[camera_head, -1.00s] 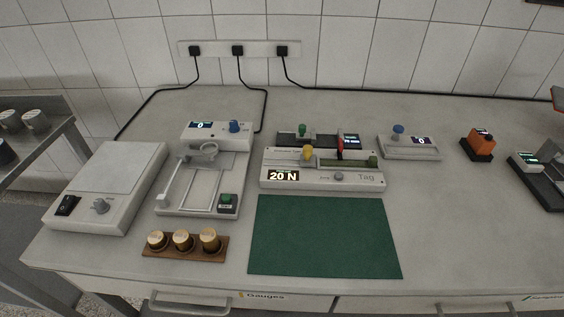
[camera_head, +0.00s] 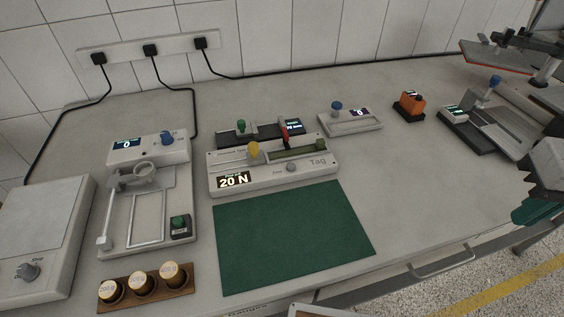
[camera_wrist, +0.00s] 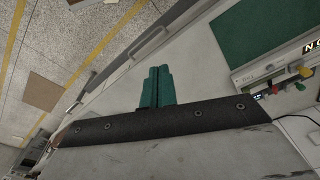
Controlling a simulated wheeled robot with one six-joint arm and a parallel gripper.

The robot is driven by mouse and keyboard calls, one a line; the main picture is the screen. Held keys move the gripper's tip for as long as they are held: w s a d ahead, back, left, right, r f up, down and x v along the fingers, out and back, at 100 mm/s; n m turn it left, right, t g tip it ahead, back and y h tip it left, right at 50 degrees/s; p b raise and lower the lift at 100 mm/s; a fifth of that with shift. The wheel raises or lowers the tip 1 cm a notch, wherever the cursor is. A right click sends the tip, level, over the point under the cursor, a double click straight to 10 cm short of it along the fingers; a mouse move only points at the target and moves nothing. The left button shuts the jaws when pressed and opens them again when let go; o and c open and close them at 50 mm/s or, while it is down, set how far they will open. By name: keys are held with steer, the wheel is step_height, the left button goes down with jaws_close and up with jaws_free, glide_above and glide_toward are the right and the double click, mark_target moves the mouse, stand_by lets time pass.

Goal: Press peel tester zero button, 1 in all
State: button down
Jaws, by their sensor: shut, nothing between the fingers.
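A long white instrument (camera_head: 228,183) with a "20 N" readout sits in the middle of the bench. It carries a yellow knob (camera_head: 253,149), a red lever (camera_head: 286,136) and a dark green bar. A round grey button (camera_head: 291,167) is on its front face, with a small label beside it that I cannot read surely. No label naming the peel tester is legible. My gripper (camera_head: 524,214) is at the right edge, well apart from this instrument. In the wrist view its green fingers (camera_wrist: 160,70) are together and empty, above the bench's front edge.
A green mat (camera_head: 290,238) lies before the instrument. A blue-knobbed box (camera_head: 350,123), an orange block (camera_head: 411,104) and another tester (camera_head: 466,128) stand right. The bench right of the mat is clear.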

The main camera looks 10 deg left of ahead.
steer(key=w+a+f+n+t+h, duration=0.15)
steer(key=w+a+n+h, duration=0.35)
steer(key=w+a+n, duration=1)
steer(key=w+a+f+n+t, duration=0.2)
steer(key=a+f+n, duration=0.1)
steer(key=a, duration=0.6)
steer(key=w+a+f+n+t, duration=0.3)
steer(key=a, duration=0.7)
steer(key=shift+a+y, duration=0.3)
glide_above(288, 171)
steer(key=shift+f, duration=4.45)
